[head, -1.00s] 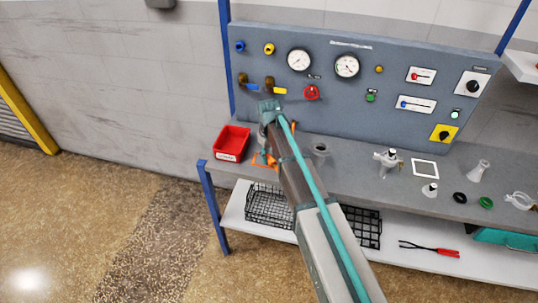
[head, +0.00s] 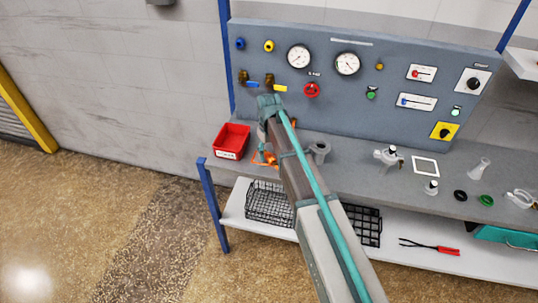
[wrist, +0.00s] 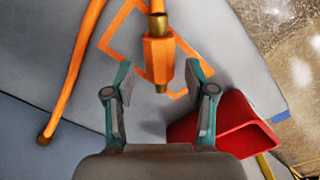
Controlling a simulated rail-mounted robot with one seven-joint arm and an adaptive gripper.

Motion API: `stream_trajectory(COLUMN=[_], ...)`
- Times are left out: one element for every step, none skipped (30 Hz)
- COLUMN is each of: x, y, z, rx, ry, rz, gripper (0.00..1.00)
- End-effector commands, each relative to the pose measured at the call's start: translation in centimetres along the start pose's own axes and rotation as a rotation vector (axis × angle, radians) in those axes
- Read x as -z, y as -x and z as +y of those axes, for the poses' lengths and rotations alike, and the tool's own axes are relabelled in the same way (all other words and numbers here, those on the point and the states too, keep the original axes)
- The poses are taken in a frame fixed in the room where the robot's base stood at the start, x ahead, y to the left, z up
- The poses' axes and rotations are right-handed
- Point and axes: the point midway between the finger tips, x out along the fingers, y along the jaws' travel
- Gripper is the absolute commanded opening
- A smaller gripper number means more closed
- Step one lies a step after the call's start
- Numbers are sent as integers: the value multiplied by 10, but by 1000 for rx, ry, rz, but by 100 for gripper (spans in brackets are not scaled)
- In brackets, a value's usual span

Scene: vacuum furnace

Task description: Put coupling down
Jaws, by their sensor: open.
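The coupling, an orange hexagonal body with brass ends, shows in the wrist view (wrist: 159,60). It lies over an orange square outline (wrist: 112,28) on the grey bench top. My gripper (wrist: 160,84) is open, its two fingers apart on either side of the coupling's near brass end. I see no finger touching the coupling. In the head view my gripper (head: 264,140) is low over the bench beside the red bin, and my arm hides much of the coupling; only orange bits show there.
The red bin (head: 232,141) is close to my gripper, at lower right in the wrist view (wrist: 222,128). An orange hose (wrist: 75,75) runs along the left there. A grey cup-like part (head: 320,150) stands right of my arm. The control panel (head: 330,110) rises behind.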

Motion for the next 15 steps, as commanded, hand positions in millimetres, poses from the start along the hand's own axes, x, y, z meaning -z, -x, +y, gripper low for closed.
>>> stream_trajectory(x=[0, 0, 0, 1, 1, 1, 1, 1, 1, 1, 1, 1, 1, 1, 1], y=[5, 9, 15, 20, 25, 32, 37, 43, 50, 55, 60, 67, 72, 76, 82], z=[0, 0, 0, 0, 0, 0, 0, 0, 0, 0, 0, 0, 0, 0, 0], rx=[-1, -1, -1, -1, -1, -1, -1, -1, -1, -1, -1, -1, -1, -1, -1], ry=[0, 0, 0, 0, 0, 0, 0, 0, 0, 0, 0, 0, 0, 0, 0], rz=[3, 3, 3, 4, 4, 3, 4, 4, 3, 4, 4, 3, 3, 3, 2], gripper=[55, 55, 55, 55, 55, 55, 55, 55, 55, 55, 55, 55, 55, 55, 55])
